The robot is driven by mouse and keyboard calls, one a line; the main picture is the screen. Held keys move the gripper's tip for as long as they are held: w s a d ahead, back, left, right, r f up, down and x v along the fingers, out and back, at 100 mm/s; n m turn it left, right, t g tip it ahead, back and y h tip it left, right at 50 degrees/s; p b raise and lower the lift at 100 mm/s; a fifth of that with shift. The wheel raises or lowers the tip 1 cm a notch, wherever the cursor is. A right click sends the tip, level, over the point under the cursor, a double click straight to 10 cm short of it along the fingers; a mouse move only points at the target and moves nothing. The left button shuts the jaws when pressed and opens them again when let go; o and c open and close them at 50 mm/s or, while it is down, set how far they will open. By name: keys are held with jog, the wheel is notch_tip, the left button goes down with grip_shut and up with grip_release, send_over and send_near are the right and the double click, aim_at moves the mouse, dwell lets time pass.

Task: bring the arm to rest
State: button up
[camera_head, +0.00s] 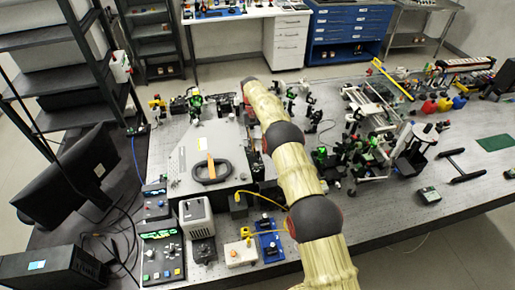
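My arm (298,178) reaches from the bottom edge up and slightly left over the optical bench (393,227). Its far visible end lies above the back part of the bench, just right of a large grey instrument box (187,160) with an orange and black handle. I cannot make out my gripper; the arm's own links seem to hide it. Whether it holds anything does not show. The arm also hides a strip of the bench beneath it.
Optical mounts and a metal rail frame (372,110) crowd the bench right of my arm. A small power unit (197,216) and a blue circuit board (269,246) sit front left. A monitor (88,165) and black shelving (52,75) stand left. The bench's front right is fairly clear.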

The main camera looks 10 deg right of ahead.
dwell(0.3)
jog(key=s+r+t+b, duration=0.2)
jog(key=s+r, duration=0.1)
jog(key=r, duration=0.6)
jog(key=s+r+t+b, duration=0.1)
jog(key=s+r+b, duration=0.1)
jog(key=r, duration=0.8)
jog(key=s+r+t+b, duration=0.1)
jog(key=s+r+b, duration=0.1)
jog(key=s+b, duration=0.15)
jog(key=s+r+n+t+b, duration=0.1)
jog(key=s+b, duration=0.1)
jog(key=s, duration=0.3)
jog(key=s+r+t+b, duration=0.1)
jog(key=s+r+b, duration=0.1)
jog(key=s, duration=0.3)
jog(key=s+f+t+b, duration=0.1)
jog(key=s+f+b, duration=0.3)
jog(key=s, duration=0.5)
jog(key=s+f+t+b, duration=0.2)
jog(key=s+f+b, duration=0.2)
jog(key=s, duration=0.5)
jog(key=s+f+n+t+b, duration=0.1)
jog(key=s+f+t+b, duration=0.1)
jog(key=s+f+b, duration=0.2)
jog(key=s+f, duration=0.3)
jog(key=s, duration=0.2)
jog(key=shift+d+b, duration=0.3)
jog(key=shift+d, duration=0.05)
jog(key=shift+o, duration=0.3)
